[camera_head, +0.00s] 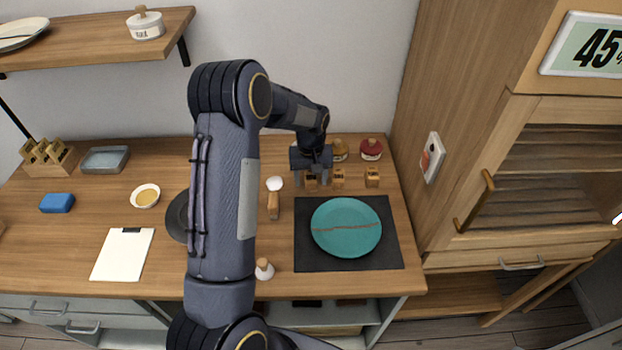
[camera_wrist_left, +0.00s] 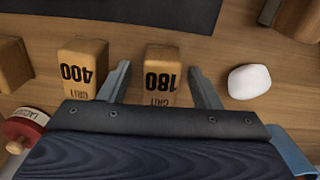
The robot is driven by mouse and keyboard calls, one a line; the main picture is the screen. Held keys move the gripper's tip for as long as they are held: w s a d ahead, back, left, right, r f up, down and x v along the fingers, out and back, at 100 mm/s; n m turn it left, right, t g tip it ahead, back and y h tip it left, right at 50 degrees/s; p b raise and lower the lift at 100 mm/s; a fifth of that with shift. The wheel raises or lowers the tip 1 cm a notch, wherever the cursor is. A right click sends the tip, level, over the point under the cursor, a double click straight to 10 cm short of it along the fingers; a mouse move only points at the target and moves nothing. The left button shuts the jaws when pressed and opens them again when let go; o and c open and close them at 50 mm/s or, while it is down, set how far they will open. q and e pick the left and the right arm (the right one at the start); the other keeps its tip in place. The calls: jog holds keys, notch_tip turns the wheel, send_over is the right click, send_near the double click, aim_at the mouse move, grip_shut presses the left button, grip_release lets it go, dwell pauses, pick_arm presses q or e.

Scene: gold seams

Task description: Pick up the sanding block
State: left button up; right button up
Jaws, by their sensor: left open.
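Several small wooden sanding blocks stand in a row at the back of the workbench. A block marked GRIT 180 (camera_wrist_left: 160,72) stands upright between the fingers of my left gripper (camera_wrist_left: 161,88), with no clear contact on either side. A block marked GRIT 400 (camera_wrist_left: 82,66) stands just outside one finger, and another block (camera_wrist_left: 12,66) is beyond it. In the head view my left gripper (camera_head: 312,178) points down, open, over the leftmost block (camera_head: 310,184). The other two blocks (camera_head: 338,178) (camera_head: 372,177) are to its right. My right gripper is not in view.
A teal plate (camera_head: 346,240) with a brownish seam lies on a dark mat (camera_head: 385,262) in front of the blocks. A red-lidded jar (camera_head: 371,149) stands behind them. A white rounded object (camera_head: 274,183) is left of the gripper. A tall cabinet (camera_head: 460,130) bounds the right.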

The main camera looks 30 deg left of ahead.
aim_at(311, 175)
pick_arm(q)
jog(key=c, duration=1.1)
jog(key=shift+o, duration=0.2)
jog(key=shift+r, duration=0.15)
jog(key=shift+r, duration=0.25)
notch_tip(311, 175, up, 2)
jog(key=shift+r, duration=0.1)
jog(key=s+d+r+b, duration=0.1)
jog(key=s+r+b, duration=0.2)
jog(key=s+r, duration=0.7)
jog(key=s, duration=0.4)
jog(key=shift+d+b, duration=0.35)
jog(key=shift+b, duration=0.05)
